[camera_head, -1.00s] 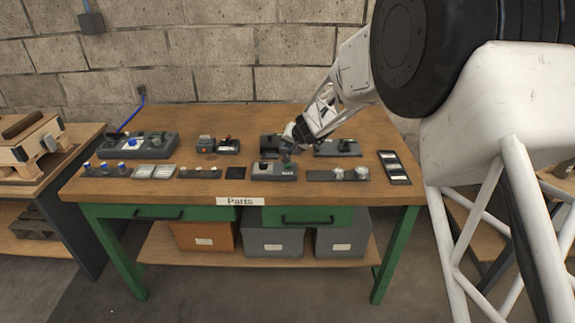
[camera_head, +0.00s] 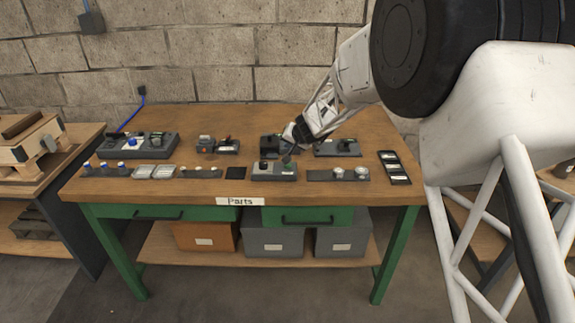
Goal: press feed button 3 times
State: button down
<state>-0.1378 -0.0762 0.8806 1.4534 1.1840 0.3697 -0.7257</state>
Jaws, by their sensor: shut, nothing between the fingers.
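A grey control box (camera_head: 274,173) stands near the front edge of the wooden workbench, just right of the middle. On its top are a dark knob or button at the left and a green button (camera_head: 288,160) at the right. The label on its front is too small to read, so I cannot tell for sure which one is the feed button. My gripper (camera_head: 289,152) is shut and empty, pointing down over the green button. Its tips are at or just above the button; I cannot tell whether they touch.
Other control boxes stand close behind, with one (camera_head: 338,148) at the right. A plate with two round silver knobs (camera_head: 338,175) lies right of the box. A dark square pad (camera_head: 235,173) lies left.

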dwell(0.8)
jog(key=shift+r, duration=1.9)
jog(key=shift+f, duration=0.15)
jog(key=shift+f, duration=4.2)
jog(key=shift+f, duration=0.95)
jog(key=shift+r, duration=0.9)
